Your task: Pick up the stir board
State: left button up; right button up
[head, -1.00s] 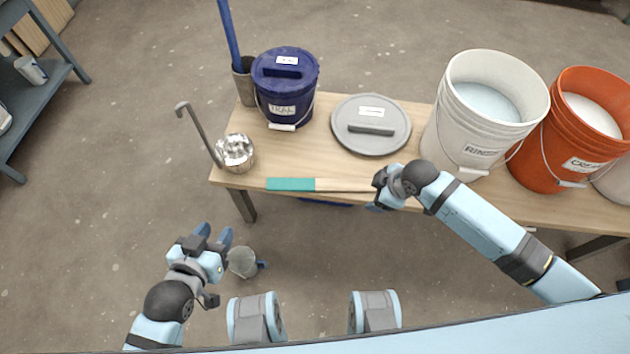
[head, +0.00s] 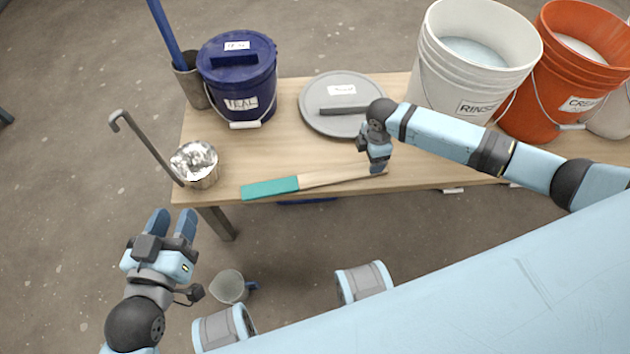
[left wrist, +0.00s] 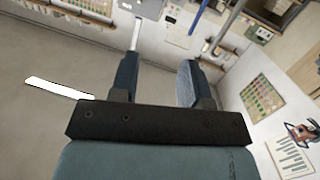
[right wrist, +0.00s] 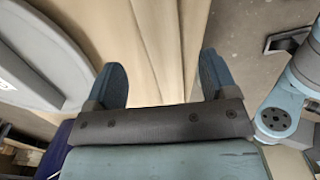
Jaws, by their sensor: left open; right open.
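The stir board (head: 315,180) is a long flat pale wooden strip with a teal end (head: 270,188). It lies along the front edge of the wooden table, teal end to the left. My right gripper (head: 376,168) is at the board's plain right end, fingers pointing down. In the right wrist view the open fingers (right wrist: 163,82) straddle a pale wooden strip (right wrist: 158,45) that looks like the board; whether they touch it I cannot tell. My left gripper (head: 172,222) is open and empty, off the table's front left corner.
On the table (head: 285,140) stand a blue lidded bucket (head: 238,85), a grey lid (head: 342,97), a metal pot with a ladle (head: 196,165), a white rinse bucket (head: 470,70) and an orange bucket (head: 560,80). A grey cup (head: 229,287) is below, in front of the table.

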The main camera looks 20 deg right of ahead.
jog(key=f+b, duration=0.1)
jog(key=f, duration=0.2)
jog(key=f+b, duration=0.1)
jog(key=f, duration=0.1)
jog(key=shift+s+d+f+b, duration=0.1)
jog(key=shift+d+f+b, duration=0.15)
jog(key=shift+f+b, duration=0.1)
pick_arm(q)
jog(key=r, duration=0.1)
jog(key=d+r+t+h, duration=0.1)
jog(key=r, duration=0.1)
jog(key=r+t+h, duration=0.1)
jog(key=r, duration=0.1)
jog(key=shift+w+d, duration=0.1)
jog(key=shift+d, duration=0.3)
pick_arm(e)
jog(key=c, duration=1.2)
pick_arm(q)
jog(key=shift+r, duration=0.1)
